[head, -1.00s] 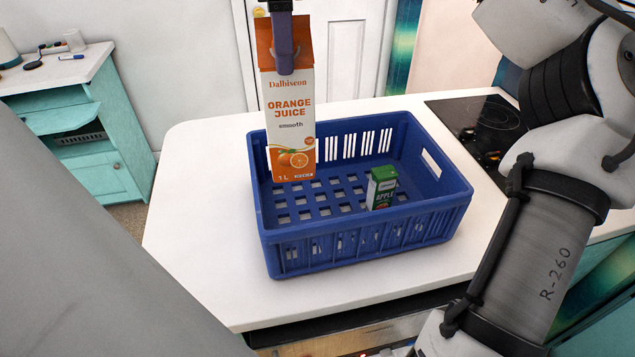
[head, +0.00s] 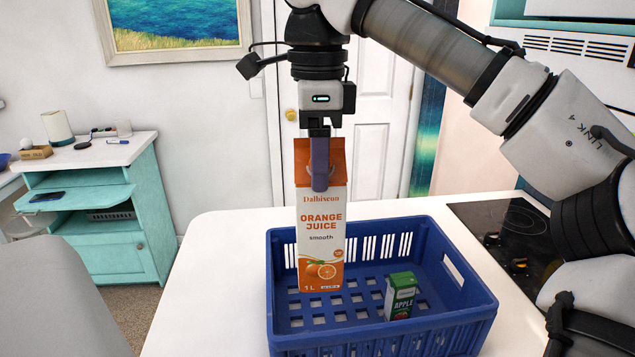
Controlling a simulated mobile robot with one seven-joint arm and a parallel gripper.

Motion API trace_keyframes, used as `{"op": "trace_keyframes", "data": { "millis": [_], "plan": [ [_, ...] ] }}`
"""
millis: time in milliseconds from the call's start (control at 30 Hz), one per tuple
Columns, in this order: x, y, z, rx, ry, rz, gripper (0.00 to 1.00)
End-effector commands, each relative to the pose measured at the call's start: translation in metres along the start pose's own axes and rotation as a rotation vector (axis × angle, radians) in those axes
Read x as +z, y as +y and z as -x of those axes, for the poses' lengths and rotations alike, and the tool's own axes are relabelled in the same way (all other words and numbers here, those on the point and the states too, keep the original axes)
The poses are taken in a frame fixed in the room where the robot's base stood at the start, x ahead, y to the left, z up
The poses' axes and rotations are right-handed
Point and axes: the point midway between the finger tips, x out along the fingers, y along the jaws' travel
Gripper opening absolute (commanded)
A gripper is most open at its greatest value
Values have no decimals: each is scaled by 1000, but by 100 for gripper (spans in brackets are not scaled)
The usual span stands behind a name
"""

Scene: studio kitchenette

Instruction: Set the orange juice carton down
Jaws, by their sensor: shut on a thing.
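The orange juice carton (head: 321,240) is white and orange, with an orange gabled top. It is upright in the head view, in front of or over the left part of the blue crate (head: 455,318). My gripper (head: 320,178) is shut on the top of the carton from above; one finger shows across its front. I cannot tell whether the carton's bottom touches the crate floor or hangs above it. A small green apple juice carton (head: 401,297) stands inside the crate, to the right of the orange juice carton.
The crate stands on a white counter (head: 215,280) with bare room to its left. A black cooktop (head: 505,235) lies to the right. A teal cabinet (head: 110,245) with small items on top stands at the back left.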

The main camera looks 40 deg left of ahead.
Motion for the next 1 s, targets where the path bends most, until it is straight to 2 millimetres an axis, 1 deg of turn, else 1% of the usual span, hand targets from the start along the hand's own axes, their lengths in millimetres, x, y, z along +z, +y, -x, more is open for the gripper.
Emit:
{"op": "trace_keyframes", "data": {
  "millis": [33,167,500,600,867,1000],
  "plan": [
    [0,0,-14,-1,-1,1,0],
    [0,0,-32,3,-3,5,0],
    [0,1,-94,0,0,1,0],
    [0,0,-107,0,0,0,0],
    [0,0,-126,-1,1,1,0],
    [0,0,-144,0,-1,0,0]
  ]
}}
